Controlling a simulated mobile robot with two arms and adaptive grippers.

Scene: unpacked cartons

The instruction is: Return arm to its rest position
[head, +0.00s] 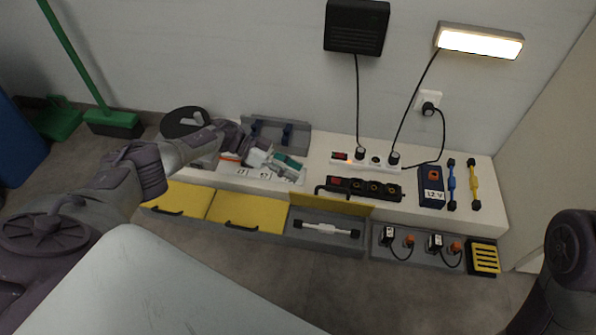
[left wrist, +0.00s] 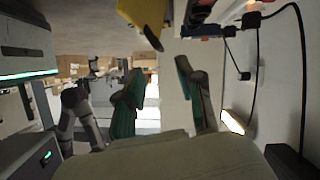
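My left arm comes in from the left in the head view. Its gripper (head: 296,169) hangs over the left part of the white bench (head: 330,185), in front of a grey rack. In the left wrist view the two teal-padded fingers of the left gripper (left wrist: 160,85) stand apart, with nothing held between them. A dark link of my right arm (head: 565,250) shows at the lower right of the head view. The right gripper is out of the picture.
Below the bench are yellow-fronted drawers (head: 246,213), one open (head: 300,239) holding a white tube (head: 327,228). A white power strip (head: 366,161), a black socket strip (head: 360,189) and a blue box (head: 431,187) are on the bench. A lamp (head: 478,41) is lit on the wall.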

